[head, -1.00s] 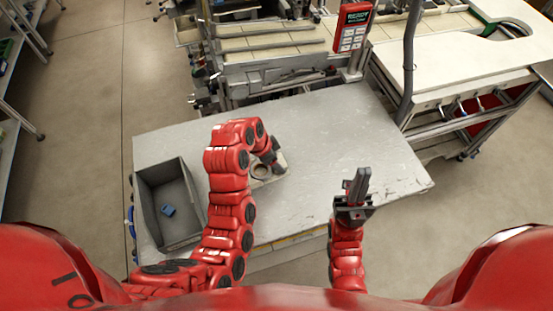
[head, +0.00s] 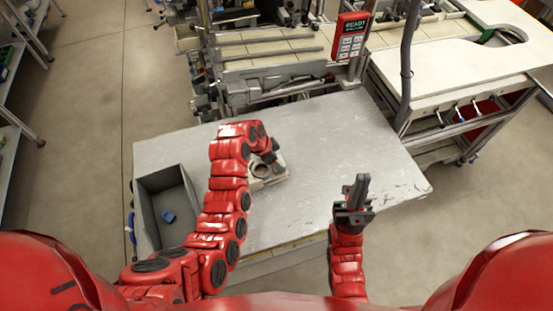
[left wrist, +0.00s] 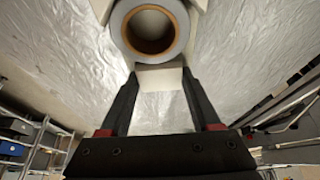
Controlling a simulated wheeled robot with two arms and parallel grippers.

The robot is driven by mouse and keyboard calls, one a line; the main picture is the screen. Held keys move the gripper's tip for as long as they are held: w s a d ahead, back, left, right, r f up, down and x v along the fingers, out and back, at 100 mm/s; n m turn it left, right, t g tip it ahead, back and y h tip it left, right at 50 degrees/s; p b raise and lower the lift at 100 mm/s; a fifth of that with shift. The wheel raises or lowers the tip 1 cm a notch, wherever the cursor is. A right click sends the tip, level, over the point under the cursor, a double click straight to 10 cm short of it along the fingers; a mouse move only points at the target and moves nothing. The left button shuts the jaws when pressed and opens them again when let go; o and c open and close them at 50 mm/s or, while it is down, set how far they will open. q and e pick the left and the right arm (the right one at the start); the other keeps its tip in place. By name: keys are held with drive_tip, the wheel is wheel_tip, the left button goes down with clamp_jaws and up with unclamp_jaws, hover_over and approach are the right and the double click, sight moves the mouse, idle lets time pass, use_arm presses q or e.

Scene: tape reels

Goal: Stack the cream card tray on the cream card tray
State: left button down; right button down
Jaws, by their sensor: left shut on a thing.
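A cream card tray (head: 278,178) is at the middle of the grey table, with a ring-shaped reel (head: 261,170) on it. In the left wrist view the grey reel with a brown core (left wrist: 150,28) shows at the top, and a pale tray edge (left wrist: 159,74) lies between the fingertips. My left gripper (head: 271,158) is shut on the cream card tray from above; the arm hides part of it. I cannot make out a second tray separately. My right gripper (head: 358,186) is off the tray, near the table's front edge, fingers seen edge-on.
A grey open bin (head: 150,180) with a small blue object (head: 168,215) stands at the table's left. The grey table (head: 340,140) is clear to the right of the tray. A red READY device (head: 352,38) and a machine frame stand behind it.

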use_arm(q)
drive_tip(key=shift+f, duration=0.2)
drive_tip(key=shift+c, duration=0.5)
unclamp_jaws()
drive_tip(key=shift+r, duration=0.1)
